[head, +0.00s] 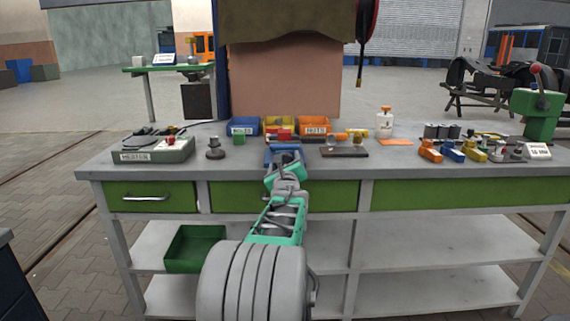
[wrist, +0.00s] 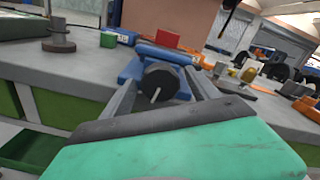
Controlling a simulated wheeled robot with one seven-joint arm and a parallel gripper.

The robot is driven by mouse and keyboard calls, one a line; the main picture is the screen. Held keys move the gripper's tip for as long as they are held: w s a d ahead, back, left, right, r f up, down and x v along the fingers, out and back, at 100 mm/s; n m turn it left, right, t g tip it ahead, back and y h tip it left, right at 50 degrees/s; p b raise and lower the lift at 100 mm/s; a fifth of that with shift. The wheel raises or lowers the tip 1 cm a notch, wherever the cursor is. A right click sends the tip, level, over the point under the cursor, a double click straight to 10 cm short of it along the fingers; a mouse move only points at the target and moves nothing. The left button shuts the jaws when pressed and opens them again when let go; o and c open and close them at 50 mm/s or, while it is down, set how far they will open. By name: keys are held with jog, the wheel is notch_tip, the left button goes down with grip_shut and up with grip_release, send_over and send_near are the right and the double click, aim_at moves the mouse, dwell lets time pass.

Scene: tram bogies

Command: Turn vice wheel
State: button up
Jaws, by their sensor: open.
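The blue vice (head: 268,157) stands at the front edge of the workbench, partly hidden behind my gripper in the head view. In the wrist view its blue body (wrist: 168,54) lies straight ahead. Its dark round wheel (wrist: 161,80) faces me, with a pale thin handle or pin pointing down from its middle. My gripper (wrist: 161,73) is open, one grey finger to the left of the wheel and one to the right. I cannot tell whether either finger touches it. In the head view my gripper (head: 284,160) reaches the vice, its fingers mostly hidden.
On the bench stand a grey-green heater (head: 153,150), a dark round stand (head: 215,149), blue, yellow and orange bins (head: 314,125), a red block (wrist: 166,40) behind the vice, and a dark plate (head: 344,152). Several coloured parts lie to the right. Drawers sit below the front edge.

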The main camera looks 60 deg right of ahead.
jog(key=v, duration=0.8)
jog(key=shift+p, duration=0.3)
